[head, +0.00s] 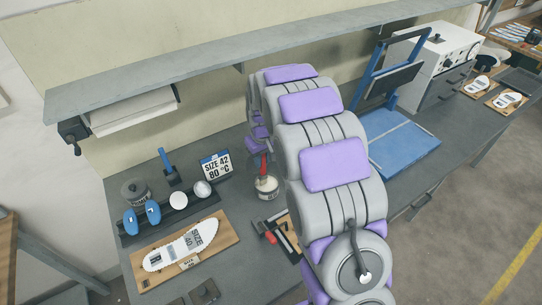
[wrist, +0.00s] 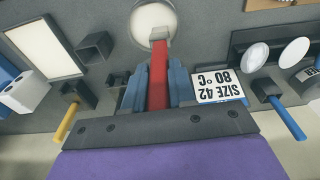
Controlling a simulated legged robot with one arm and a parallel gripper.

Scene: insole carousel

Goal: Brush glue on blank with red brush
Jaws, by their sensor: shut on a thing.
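The red brush (head: 264,166) stands with its lower end in the glue pot (head: 267,194). In the wrist view the red handle (wrist: 158,78) lies between the two blue fingers of my gripper (wrist: 155,88), which is shut on it. The brush's pale lower part points at the round white glue surface (wrist: 151,20). Whether its tip touches the glue cannot be told. In the head view my arm hides most of my gripper. A white sole-shaped blank (head: 180,246) marked SIZE 40 lies on a wooden board (head: 222,242) at front left.
A sign (head: 215,166) reading SIZE 42, 80 °C stands left of the pot. Blue-handled tool (head: 167,163), white discs (head: 179,201) and blue sole-shaped pieces (head: 153,213) stand further left. A shelf (head: 220,67) runs above. A blue press (head: 402,147) is right of my arm.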

